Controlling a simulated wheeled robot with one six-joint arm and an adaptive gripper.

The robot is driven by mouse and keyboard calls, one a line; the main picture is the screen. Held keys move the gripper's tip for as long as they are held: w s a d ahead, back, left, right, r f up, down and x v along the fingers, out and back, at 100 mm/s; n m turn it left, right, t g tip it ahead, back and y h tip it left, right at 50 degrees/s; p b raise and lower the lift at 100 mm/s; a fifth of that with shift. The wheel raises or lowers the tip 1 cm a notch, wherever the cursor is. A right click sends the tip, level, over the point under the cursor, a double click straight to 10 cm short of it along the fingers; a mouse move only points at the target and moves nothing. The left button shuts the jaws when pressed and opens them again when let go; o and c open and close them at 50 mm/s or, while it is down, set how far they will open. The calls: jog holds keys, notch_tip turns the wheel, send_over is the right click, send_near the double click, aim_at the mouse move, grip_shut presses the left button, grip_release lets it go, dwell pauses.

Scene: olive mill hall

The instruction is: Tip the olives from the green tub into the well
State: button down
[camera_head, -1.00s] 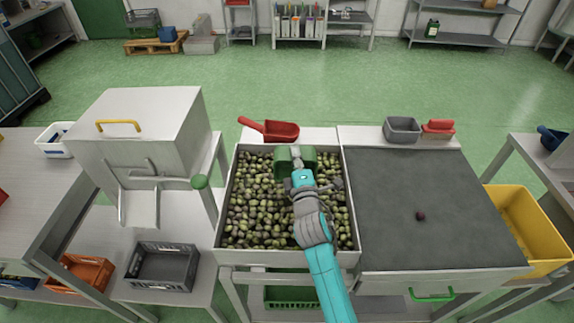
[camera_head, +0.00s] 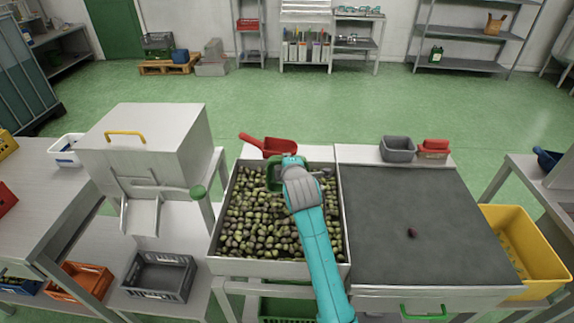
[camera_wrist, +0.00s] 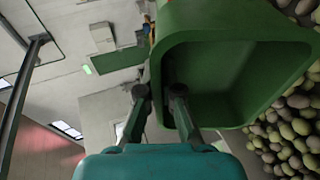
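The well is a square steel bin (camera_head: 342,215) with a broad bed of green and dark olives in it. My gripper (camera_head: 290,162) is over the far part of the well. It is shut on the wall of the green tub (camera_head: 272,180), which is mostly hidden behind my wrist in the head view. In the wrist view the fingers (camera_wrist: 158,98) straddle the wall of the tub (camera_wrist: 245,70). Its mouth faces the camera and the tub looks tipped on its side. I see no olives in the visible part of its inside. Olives lie beside it there.
A red scoop (camera_head: 278,147) lies behind the well. A grey bin (camera_head: 397,149) and a red item (camera_head: 433,149) stand behind the dark sorting table (camera_head: 420,205), which carries one dark olive (camera_head: 412,233). A steel hopper machine (camera_head: 150,145) stands left. A yellow crate (camera_head: 525,245) is at right.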

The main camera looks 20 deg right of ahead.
jog(key=w+g, duration=0.2)
jog(key=g, duration=0.1)
jog(key=w+d+g+y, duration=0.1)
jog(key=g, duration=0.1)
jog(key=shift+f+m, duration=0.3)
jog(key=shift+f, duration=0.1)
jog(key=shift+w+f+m+g+y, duration=0.15)
jog(key=shift+f+g+y, duration=0.2)
jog(key=shift+f+g, duration=0.85)
jog(key=shift+w+f+m+g+y, duration=0.15)
jog(key=shift+f+g+y, duration=0.45)
jog(key=shift+g, duration=1.05)
jog(key=shift+w+f+g+y, duration=0.15)
jog(key=shift+w+f+g, duration=0.05)
jog(key=shift+f+g, duration=1.1)
jog(key=shift+r, duration=2.6)
jog(key=shift+d, duration=0.1)
